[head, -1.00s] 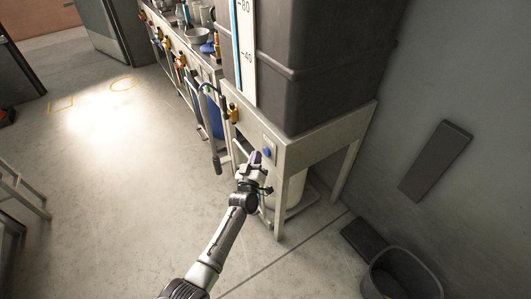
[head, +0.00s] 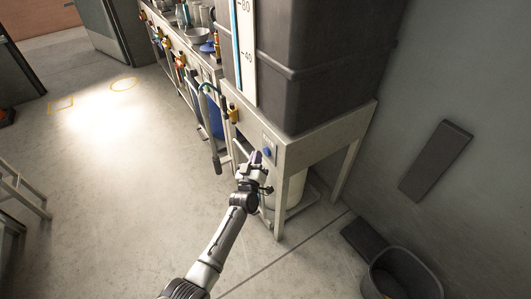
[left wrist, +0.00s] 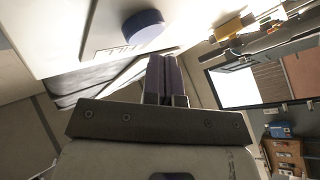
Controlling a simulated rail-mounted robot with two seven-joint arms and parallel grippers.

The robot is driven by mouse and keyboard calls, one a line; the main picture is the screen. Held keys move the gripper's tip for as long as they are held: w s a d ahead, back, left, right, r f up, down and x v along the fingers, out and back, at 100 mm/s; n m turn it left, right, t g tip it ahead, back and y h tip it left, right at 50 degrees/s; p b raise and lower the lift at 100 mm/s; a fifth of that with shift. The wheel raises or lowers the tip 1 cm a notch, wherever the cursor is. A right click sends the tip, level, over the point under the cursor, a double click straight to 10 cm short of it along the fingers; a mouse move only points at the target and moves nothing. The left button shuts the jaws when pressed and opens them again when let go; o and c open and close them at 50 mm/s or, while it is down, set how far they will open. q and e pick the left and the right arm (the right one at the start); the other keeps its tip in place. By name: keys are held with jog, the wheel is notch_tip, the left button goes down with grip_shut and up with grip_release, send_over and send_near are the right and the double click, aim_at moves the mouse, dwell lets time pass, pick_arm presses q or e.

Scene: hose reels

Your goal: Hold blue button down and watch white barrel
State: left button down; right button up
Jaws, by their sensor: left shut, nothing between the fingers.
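The blue button (head: 267,152) sits on a pale plate on the front of the tank stand. In the left wrist view the blue button (left wrist: 143,28) shows large and round near the top. My left gripper (head: 257,157) is shut and empty just left of the button. In the left wrist view its closed purple fingertips (left wrist: 161,62) lie just below and right of the button, and a gap seems to show between them. The white barrel (head: 297,188) stands under the stand, partly hidden by the stand's front leg. My right gripper is not in view.
A large dark tank (head: 325,65) with a level scale (head: 245,50) rests on the stand (head: 325,140). A hose nozzle (head: 217,160) hangs left of my gripper. A dark bin (head: 402,275) stands at the lower right. The floor at left is mostly clear.

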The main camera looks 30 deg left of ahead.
pick_arm(q)
jog(key=shift+w+d, duration=0.1)
jog(key=shift+w, duration=0.05)
jog(key=shift+w, duration=0.25)
